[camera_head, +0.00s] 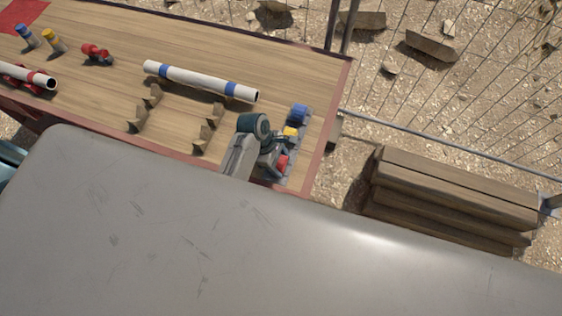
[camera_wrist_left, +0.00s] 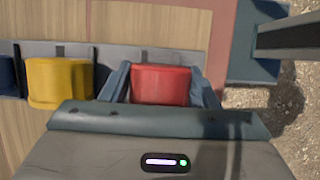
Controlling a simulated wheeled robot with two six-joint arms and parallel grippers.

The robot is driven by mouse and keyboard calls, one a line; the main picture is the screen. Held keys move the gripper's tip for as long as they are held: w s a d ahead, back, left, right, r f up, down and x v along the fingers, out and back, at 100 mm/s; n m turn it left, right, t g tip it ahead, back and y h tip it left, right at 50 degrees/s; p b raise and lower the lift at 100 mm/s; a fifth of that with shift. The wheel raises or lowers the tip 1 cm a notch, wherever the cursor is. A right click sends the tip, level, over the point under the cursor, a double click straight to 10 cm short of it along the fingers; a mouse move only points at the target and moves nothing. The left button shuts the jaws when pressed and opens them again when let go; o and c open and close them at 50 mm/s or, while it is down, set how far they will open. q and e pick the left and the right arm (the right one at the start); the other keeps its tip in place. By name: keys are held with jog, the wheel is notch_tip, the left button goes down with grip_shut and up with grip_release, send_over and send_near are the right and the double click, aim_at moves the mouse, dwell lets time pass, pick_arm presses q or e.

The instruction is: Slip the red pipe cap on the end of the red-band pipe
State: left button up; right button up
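The red pipe cap (camera_head: 281,163) sits in the grey rack (camera_head: 305,148) at the right end of the table. It also shows in the left wrist view (camera_wrist_left: 161,84), between the two fingers of my left gripper (camera_wrist_left: 161,90). Both fingers lie close against its sides, and the gripper looks shut on it. In the head view the left gripper (camera_head: 275,160) is at the rack, partly hidden by its own wrist. The red-band pipe (camera_head: 28,75), white with red bands, lies at the far left; its right end is open and dark. My right gripper is not in view.
A yellow cap (camera_head: 290,132) and a blue cap (camera_head: 298,113) stand in the same rack. A blue-band pipe (camera_head: 200,81) lies behind several brown pipe supports (camera_head: 139,119). A red fitting (camera_head: 97,52) is near the red-band pipe. A wire fence borders the table.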

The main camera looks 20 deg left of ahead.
aim_at(280, 160)
pick_arm(q)
jog(key=shift+r+p, duration=0.3)
jog(key=shift+r, duration=3.75)
